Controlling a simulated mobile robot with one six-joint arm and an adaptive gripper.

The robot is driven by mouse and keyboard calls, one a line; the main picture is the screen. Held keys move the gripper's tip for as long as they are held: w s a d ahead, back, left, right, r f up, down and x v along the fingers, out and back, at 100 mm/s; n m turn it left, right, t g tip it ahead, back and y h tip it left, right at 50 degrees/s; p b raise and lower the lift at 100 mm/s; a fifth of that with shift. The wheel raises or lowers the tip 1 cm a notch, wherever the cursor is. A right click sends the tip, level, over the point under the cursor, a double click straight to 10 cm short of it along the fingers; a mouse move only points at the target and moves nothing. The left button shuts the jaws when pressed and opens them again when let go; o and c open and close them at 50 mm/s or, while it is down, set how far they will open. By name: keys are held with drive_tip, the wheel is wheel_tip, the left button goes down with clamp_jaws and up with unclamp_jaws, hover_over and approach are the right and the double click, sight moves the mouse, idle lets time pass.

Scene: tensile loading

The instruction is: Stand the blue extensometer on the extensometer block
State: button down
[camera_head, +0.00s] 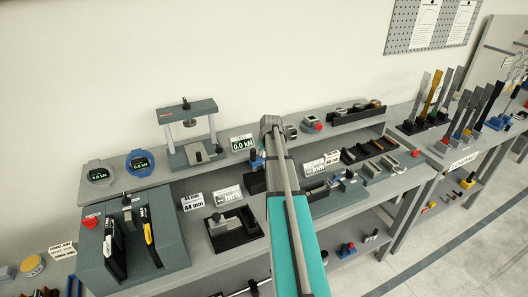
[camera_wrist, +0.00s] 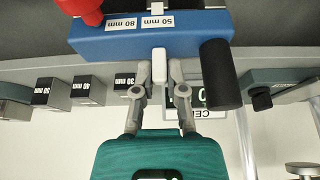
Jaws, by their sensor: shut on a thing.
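The blue extensometer (camera_wrist: 180,42) fills the top of the wrist view, with 50 mm and 80 mm labels, a red knob (camera_wrist: 82,10) and a black cylinder (camera_wrist: 220,75). My gripper (camera_wrist: 159,82) is shut on its small white tab. In the head view my arm hides the gripper and most of what it holds. A blue part (camera_head: 256,161), which looks like the extensometer, shows just left of my arm above a dark block (camera_head: 254,184). I cannot tell whether it touches that block, or whether that is the extensometer block.
A CELL readout (camera_head: 242,143) and a grey loading frame (camera_head: 187,133) stand on the raised shelf left of my arm. Blocks marked 30, 40 and 50 mm (camera_wrist: 50,94) line up in the wrist view. A tray of parts (camera_head: 370,149) lies right of my arm.

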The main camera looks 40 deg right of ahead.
sight(264, 159)
drive_tip(key=shift+f, duration=0.15)
drive_tip(key=shift+w+f+b, duration=0.1)
drive_tip(key=shift+f+b, duration=1.65)
drive_tip(key=shift+b, duration=0.15)
drive_tip(key=shift+f+b, duration=0.8)
idle(0.4)
drive_tip(key=c, duration=0.6)
unclamp_jaws()
drive_tip(key=shift+s+a, duration=0.1)
drive_tip(key=shift+s, duration=0.1)
